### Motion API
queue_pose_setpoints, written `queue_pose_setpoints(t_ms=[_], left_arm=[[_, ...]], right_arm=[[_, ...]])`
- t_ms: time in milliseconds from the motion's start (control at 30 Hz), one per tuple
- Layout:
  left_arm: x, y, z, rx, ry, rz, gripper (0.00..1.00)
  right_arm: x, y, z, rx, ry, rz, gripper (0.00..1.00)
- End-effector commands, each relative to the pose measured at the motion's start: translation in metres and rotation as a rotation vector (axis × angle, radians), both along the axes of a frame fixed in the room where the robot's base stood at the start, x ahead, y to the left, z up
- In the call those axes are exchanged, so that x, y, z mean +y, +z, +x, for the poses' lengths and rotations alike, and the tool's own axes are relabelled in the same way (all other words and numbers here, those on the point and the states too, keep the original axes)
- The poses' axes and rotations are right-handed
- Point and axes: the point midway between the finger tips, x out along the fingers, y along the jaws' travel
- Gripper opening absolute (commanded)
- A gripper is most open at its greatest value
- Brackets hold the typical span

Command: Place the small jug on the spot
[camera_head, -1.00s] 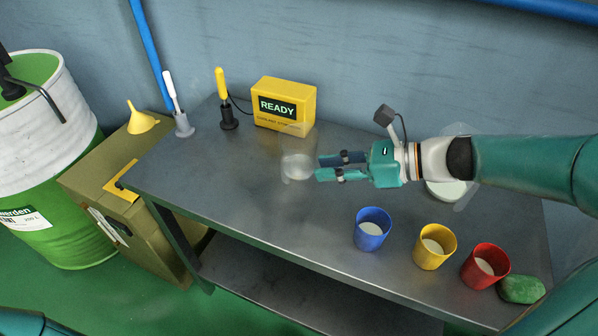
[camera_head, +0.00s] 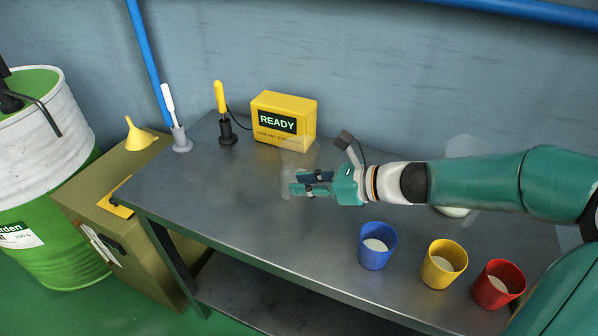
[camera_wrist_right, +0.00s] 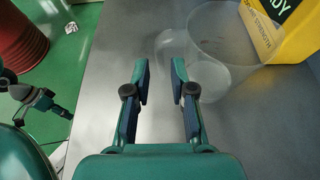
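A clear, see-through jug (camera_head: 298,160) stands on the grey cart top in front of the yellow READY box. Its wide rim and faint handle show in the right wrist view (camera_wrist_right: 232,42). My right gripper (camera_head: 290,184) is open, just in front of the jug and overlapping it in the head view. In the wrist view its fingertips (camera_wrist_right: 160,72) are apart with nothing between them; the handle is just beyond. Contact cannot be told. A teal gripper at the wrist view's left edge appears to be my left one (camera_wrist_right: 40,100); its fingers are unclear. No marked spot is discernible.
Blue (camera_head: 376,247), yellow (camera_head: 443,265) and red (camera_head: 498,286) cups stand along the front right. A larger clear vessel (camera_head: 470,146) is partly behind my right arm. The READY box (camera_head: 284,120) is behind the jug.

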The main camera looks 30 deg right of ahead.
Motion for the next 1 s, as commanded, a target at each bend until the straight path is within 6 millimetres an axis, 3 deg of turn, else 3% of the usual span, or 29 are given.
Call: queue_pose_setpoints(t_ms=[433, 733, 867, 1000], left_arm=[[0.0, -0.01, 0.0, 0.0, 0.0, 0.0, 0.4], [0.0, -0.01, 0.0, 0.0, 0.0, 0.0, 0.4], [0.0, -0.01, 0.0, 0.0, 0.0, 0.0, 0.4], [0.0, -0.01, 0.0, 0.0, 0.0, 0.0, 0.4]], right_arm=[[0.028, -0.024, 0.033, 0.0, 0.001, 0.002, 0.24], [0.03, -0.025, 0.037, 0.0, -0.001, 0.001, 0.24], [0.03, -0.024, 0.037, 0.0, -0.001, 0.001, 0.02], [0.03, -0.025, 0.037, 0.0, -0.001, 0.001, 0.0]])
